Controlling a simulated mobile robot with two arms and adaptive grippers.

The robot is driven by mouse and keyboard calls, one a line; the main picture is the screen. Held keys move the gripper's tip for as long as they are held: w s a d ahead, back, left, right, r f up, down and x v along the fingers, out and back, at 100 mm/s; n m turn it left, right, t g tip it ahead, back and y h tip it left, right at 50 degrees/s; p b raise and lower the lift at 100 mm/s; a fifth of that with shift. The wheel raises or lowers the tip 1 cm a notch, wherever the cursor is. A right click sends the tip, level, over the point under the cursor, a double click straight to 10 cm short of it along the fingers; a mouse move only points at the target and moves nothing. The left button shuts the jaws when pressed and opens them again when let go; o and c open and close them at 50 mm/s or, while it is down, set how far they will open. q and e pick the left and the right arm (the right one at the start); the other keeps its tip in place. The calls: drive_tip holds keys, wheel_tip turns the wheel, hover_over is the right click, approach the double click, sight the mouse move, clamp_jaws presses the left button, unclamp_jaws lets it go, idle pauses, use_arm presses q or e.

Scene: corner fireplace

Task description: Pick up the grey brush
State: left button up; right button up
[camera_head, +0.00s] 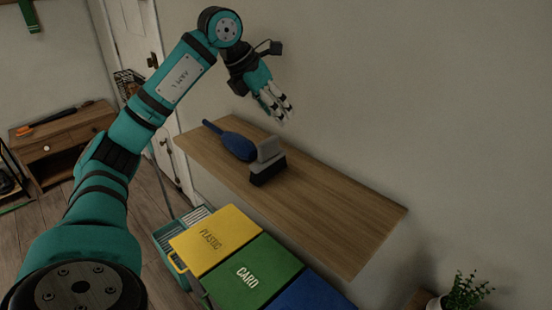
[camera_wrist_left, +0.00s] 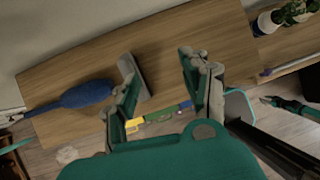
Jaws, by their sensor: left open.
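The grey brush (camera_head: 267,150) sits on a wooden wall shelf (camera_head: 330,212), with a grey upper part and a dark lower part. It touches or nearly touches the wide end of a blue object with a thin handle (camera_head: 230,140). My left gripper (camera_head: 281,111) is open and empty, above the shelf's far side near the wall, apart from the brush. In the left wrist view the brush (camera_wrist_left: 142,84) shows as a grey strip beside the left finger, which partly hides it. The left gripper (camera_wrist_left: 158,70) has shelf surface between its fingers there.
Yellow (camera_head: 213,238), green (camera_head: 251,272) and blue (camera_head: 309,293) bin lids lie below the shelf's front edge. A small wooden cabinet (camera_head: 62,143) stands at the left. A potted plant (camera_head: 465,292) is at the lower right. The shelf's right half is clear.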

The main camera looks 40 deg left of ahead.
use_arm(q)
drive_tip(key=s+a+r+n+g+y, duration=0.1)
drive_tip(key=s+a+r+y, duration=0.15)
drive_tip(key=a, duration=0.35)
drive_tip(key=p, duration=0.2)
approach(267, 140)
drive_tip(key=shift+n, duration=0.3)
drive_tip(key=x, duration=0.6)
drive_tip(key=shift+s+a+f, duration=0.2)
drive_tip(key=shift+s+f, duration=0.05)
drive_tip(key=shift+s, duration=0.05)
drive_tip(key=shift+w+d+f, duration=0.1)
drive_tip(key=shift+w+f, duration=0.25)
drive_tip(key=shift+f, duration=0.1)
drive_tip(key=p+x, duration=0.2)
drive_tip(key=x, duration=0.1)
drive_tip(key=shift+w+d+f, duration=0.1)
drive_tip(key=shift+w+f, duration=0.1)
drive_tip(key=shift+w, duration=0.1)
drive_tip(key=shift+w+f, duration=0.15)
drive_tip(key=shift+f, duration=0.2)
use_arm(e)
wheel_tip(267, 140, up, 4)
drive_tip(key=shift+w+d+r, duration=0.1)
drive_tip(key=shift+w+d, duration=0.05)
use_arm(q)
drive_tip(key=shift+c, duration=0.3)
